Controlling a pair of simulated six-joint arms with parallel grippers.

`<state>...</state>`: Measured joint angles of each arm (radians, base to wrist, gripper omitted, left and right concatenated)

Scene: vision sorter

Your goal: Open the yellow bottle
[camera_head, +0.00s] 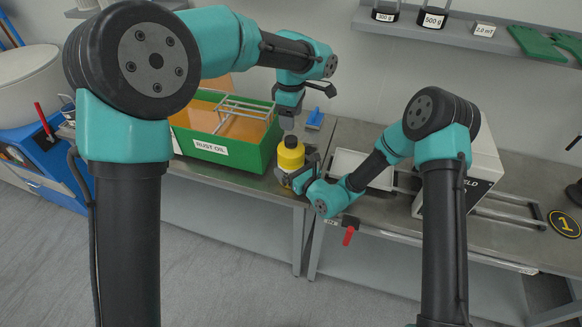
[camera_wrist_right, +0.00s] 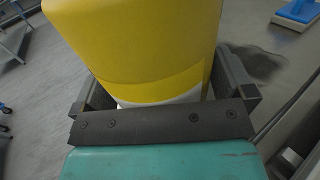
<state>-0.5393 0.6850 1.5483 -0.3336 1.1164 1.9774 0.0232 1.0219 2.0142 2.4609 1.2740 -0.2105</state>
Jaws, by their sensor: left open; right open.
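The yellow bottle (camera_head: 290,157) stands upright near the bench's front edge, with a black cap (camera_head: 292,141) on top. My left gripper (camera_head: 289,122) is open, pointing down just above the cap; whether it touches the cap is hard to tell. My right gripper (camera_head: 291,182) is open low at the bottle's side. In the right wrist view the yellow bottle (camera_wrist_right: 140,40) fills the space between the right fingers, one on each side. The bottle's base is mostly hidden in the head view.
A green bin (camera_head: 210,150) labelled "RUST OIL" stands left of the bottle, with a wire rack (camera_head: 240,110) in it. A blue-and-white block (camera_head: 315,119) lies behind. A white tray (camera_head: 350,160) and a white box (camera_head: 485,165) are to the right.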

